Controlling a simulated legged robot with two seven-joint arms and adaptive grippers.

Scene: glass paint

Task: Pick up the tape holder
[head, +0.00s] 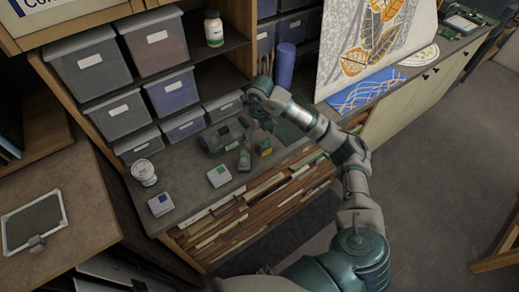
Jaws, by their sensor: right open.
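A low dark grey-green object (216,140) on the grey counter, by the shelf bins, looks most like the tape holder, but it is small and dim and I cannot be sure. My right gripper (257,132) points down over the counter just right of it. It is open. Its fingers are dark and hard to separate from the small things below, and I cannot tell whether they touch anything. A small dark item with a yellow patch (264,148) and a small grey item (244,161) are close under the gripper. My left gripper is out of view.
Grey lidded bins (90,62) fill the shelves behind. A round white tub (144,172) and two small white boxes (219,177) (160,205) stand on the counter's left and front. A blue cylinder (284,66) and a leaf-patterned panel (350,45) stand to the right.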

